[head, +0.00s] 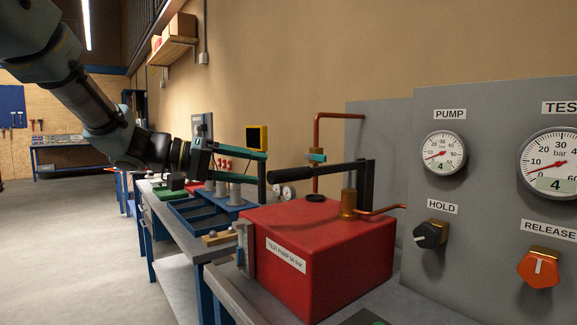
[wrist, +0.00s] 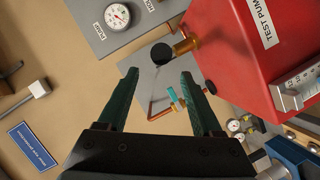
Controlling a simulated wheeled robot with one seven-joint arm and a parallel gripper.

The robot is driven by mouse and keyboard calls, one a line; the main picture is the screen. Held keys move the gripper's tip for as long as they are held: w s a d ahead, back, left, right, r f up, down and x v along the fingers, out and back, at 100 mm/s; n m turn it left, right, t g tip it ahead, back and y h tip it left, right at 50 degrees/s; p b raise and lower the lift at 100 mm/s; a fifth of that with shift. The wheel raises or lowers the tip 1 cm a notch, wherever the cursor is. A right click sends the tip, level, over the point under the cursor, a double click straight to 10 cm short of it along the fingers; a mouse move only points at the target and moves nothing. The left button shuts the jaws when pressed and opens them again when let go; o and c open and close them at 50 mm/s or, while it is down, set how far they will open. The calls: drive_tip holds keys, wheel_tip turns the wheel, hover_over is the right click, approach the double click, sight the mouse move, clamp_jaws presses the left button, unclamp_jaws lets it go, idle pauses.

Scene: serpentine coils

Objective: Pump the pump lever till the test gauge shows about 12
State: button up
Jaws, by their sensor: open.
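My gripper (head: 262,170) is open at the lever's free end. In the wrist view the round black end of the lever (wrist: 161,53) shows ahead of and between my open fingertips (wrist: 159,75); I see no clear contact. The test gauge (head: 556,165) on the grey panel reads 4, with its needle low. The pump gauge (head: 443,153) also reads 4 and shows in the wrist view (wrist: 116,16).
The black HOLD knob (head: 430,235) and the orange RELEASE knob (head: 540,268) are on the panel at right. A copper pipe (head: 316,130) rises behind the pump. Blue trays (head: 195,212) and small parts lie on the bench at left. The floor at left is clear.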

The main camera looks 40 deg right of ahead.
sight(308, 177)
drive_tip(key=p+x, duration=0.3)
drive_tip(key=x, duration=0.6)
clamp_jaws()
idle(0.4)
idle(0.9)
